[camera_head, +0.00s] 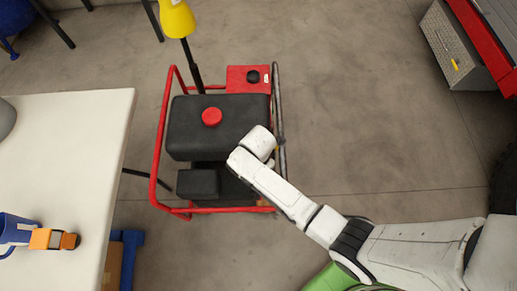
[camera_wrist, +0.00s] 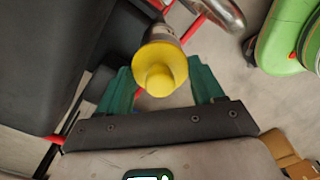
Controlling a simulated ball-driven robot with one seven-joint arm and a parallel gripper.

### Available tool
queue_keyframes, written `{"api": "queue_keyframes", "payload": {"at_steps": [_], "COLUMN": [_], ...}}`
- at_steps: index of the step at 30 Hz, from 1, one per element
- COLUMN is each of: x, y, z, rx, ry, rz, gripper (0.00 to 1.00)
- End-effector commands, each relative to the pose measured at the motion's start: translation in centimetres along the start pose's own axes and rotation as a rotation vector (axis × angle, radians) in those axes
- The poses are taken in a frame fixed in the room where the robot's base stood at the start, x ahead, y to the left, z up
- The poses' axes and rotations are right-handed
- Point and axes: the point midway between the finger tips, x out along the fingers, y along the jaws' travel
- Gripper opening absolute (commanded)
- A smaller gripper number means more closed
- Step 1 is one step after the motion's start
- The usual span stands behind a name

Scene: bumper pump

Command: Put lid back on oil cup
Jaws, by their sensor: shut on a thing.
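My gripper (camera_wrist: 163,88) shows in the wrist view with its two green fingers on either side of a yellow lid (camera_wrist: 160,72), and it is shut on it. The lid has a round raised knob facing the camera. A grey metallic cylinder, perhaps the oil cup (camera_wrist: 160,34), shows just beyond the lid. I cannot tell whether the lid is seated on it or apart. In the head view my arm reaches over the right side of the red-framed machine (camera_head: 218,126); the gripper, lid and cup are hidden there.
The machine has a black tank with a red cap (camera_head: 211,117) and a red tubular frame (camera_head: 160,130). A yellow lamp-like cone (camera_head: 177,18) rises behind.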

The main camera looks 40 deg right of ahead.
Motion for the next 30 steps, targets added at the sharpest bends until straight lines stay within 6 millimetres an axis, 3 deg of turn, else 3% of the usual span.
{"api": "queue_keyframes", "payload": {"at_steps": [8, 9, 18, 30], "x": [0.01, 0.01, 0.01, 0.01], "y": [0.01, 0.01, 0.0, 0.0], "z": [0.0, 0.0, 0.0, 0.0], "rx": [0.0, 0.0, 0.0, 0.0], "ry": [0.0, 0.0, 0.0, 0.0], "rz": [0.0, 0.0, 0.0, 0.0], "gripper": [0.38, 0.69, 0.97, 1.0]}}
